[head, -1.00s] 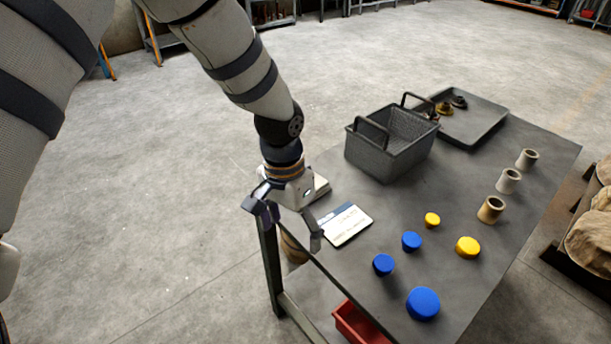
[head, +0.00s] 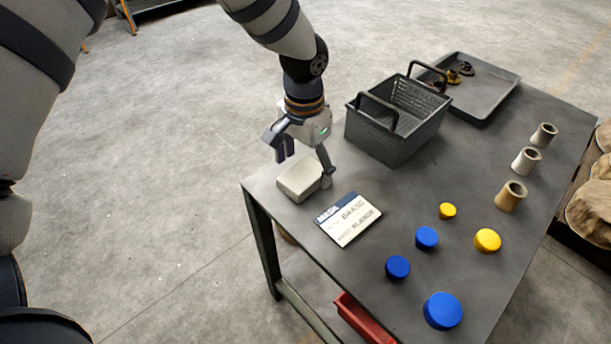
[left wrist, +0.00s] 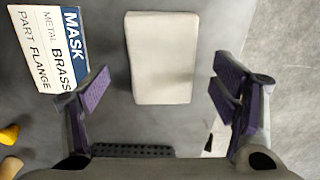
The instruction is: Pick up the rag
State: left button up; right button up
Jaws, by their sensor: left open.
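The rag (head: 299,178) is a pale, folded block lying on the table at its near left corner. In the left wrist view the rag (left wrist: 162,57) lies ahead of and between the two fingers. My left gripper (head: 303,172) is open above the rag, with one finger on either side of it in the picture. I cannot tell whether a finger touches the rag. My right gripper is not in view.
A printed card (head: 348,219) lies just right of the rag. A grey basket (head: 383,135) with raised handles stands behind, near a tray (head: 484,101) with small parts. Blue caps (head: 442,310), yellow caps (head: 487,240) and several cups (head: 511,196) stand to the right.

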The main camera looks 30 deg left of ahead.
pick_arm(q)
jog(key=shift+f, duration=0.9)
jog(key=c, duration=1.1)
jog(key=shift+r, duration=0.1)
notch_tip(320, 180, up, 3)
jog(key=shift+w+r, duration=0.1)
jog(key=d+r, duration=0.3)
jog(key=d, duration=0.1)
jog(key=d+r, duration=0.3)
jog(key=d, duration=0.2)
jog(key=d+r, duration=0.3)
jog(key=d, duration=0.2)
jog(key=shift+r, duration=0.35)
